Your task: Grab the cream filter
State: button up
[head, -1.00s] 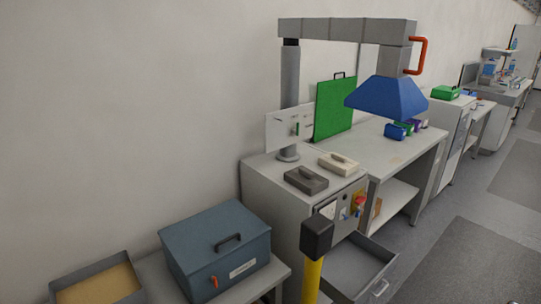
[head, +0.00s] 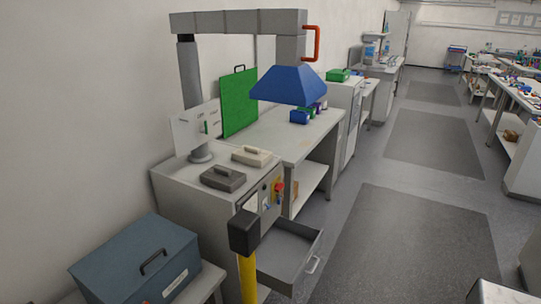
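The cream filter (head: 252,156) looks like a flat cream block with a raised grip on top. It lies on top of the grey cabinet (head: 172,190), towards its back right. A similar dark grey block (head: 223,178) lies beside it, nearer to me. My gripper is not in view.
A yellow post with a black cap (head: 244,232) stands before the cabinet. An open drawer (head: 297,262) sticks out beside it. A blue hood (head: 288,86) hangs from an arm over the bench behind. A blue-grey box (head: 135,262) is at front left. The aisle floor (head: 390,240) at right is clear.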

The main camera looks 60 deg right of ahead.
aim_at(254, 157)
jog(key=u, duration=0.65)
jog(key=k, duration=0.15)
jog(key=z, duration=2.5)
jog(key=k, duration=0.95)
jog(key=u, duration=0.2)
jog(key=i, duration=0.75)
jog(key=z, duration=0.05)
